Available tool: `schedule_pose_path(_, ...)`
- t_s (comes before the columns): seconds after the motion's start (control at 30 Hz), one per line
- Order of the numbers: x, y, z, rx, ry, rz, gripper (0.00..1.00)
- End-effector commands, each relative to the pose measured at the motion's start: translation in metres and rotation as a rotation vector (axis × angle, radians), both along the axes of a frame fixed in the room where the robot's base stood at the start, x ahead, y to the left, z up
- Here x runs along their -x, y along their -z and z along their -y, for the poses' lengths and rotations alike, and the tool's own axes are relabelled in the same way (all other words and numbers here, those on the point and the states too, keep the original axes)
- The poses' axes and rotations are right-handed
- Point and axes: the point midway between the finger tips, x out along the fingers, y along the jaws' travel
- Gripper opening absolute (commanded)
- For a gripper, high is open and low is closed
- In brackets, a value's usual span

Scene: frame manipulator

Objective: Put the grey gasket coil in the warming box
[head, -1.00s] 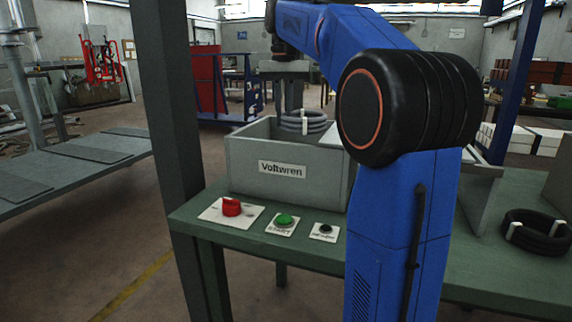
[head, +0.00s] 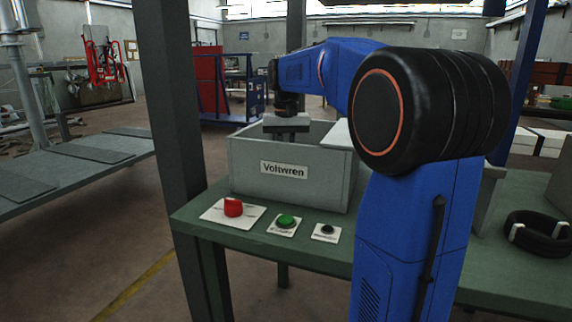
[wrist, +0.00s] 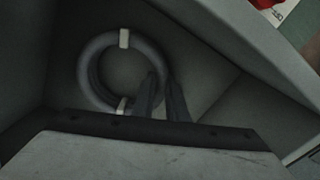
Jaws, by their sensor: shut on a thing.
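The grey gasket coil (wrist: 85,75), a ring with white ties, is inside the grey warming box, in the wrist view. My gripper (wrist: 160,88) is shut on the coil's side nearest the fingers. In the head view the grey open-topped box (head: 250,184), labelled "Voltwren", stands on the green bench. My gripper's body reaches down into it from above, and the box's front wall hides the fingers and coil. I cannot tell whether the coil touches the box floor.
A red knob (head: 233,208), a green button (head: 286,221) and a black button (head: 327,230) sit on white plates before the box. A black coil (head: 540,236) lies at the bench's right. A dark post (head: 168,110) stands left of the box.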

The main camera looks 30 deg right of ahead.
Motion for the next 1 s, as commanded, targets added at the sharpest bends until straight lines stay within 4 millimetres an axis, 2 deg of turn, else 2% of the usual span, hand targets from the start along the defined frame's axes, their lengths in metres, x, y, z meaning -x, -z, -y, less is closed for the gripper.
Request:
schedule_pose_path(0.4,0.0,0.006,0.0,0.0,0.0,0.001,0.0)
schedule_pose_path(0.43,0.0,0.006,0.0,0.0,0.0,0.001,0.17)
schedule_pose_path(0.5,0.0,0.006,0.0,0.0,0.0,0.001,0.31)
schedule_pose_path(0.83,0.0,0.004,0.0,0.0,0.0,0.001,0.31)
schedule_pose_path(1.0,-0.001,-0.012,0.0,0.001,0.0,0.003,0.31)
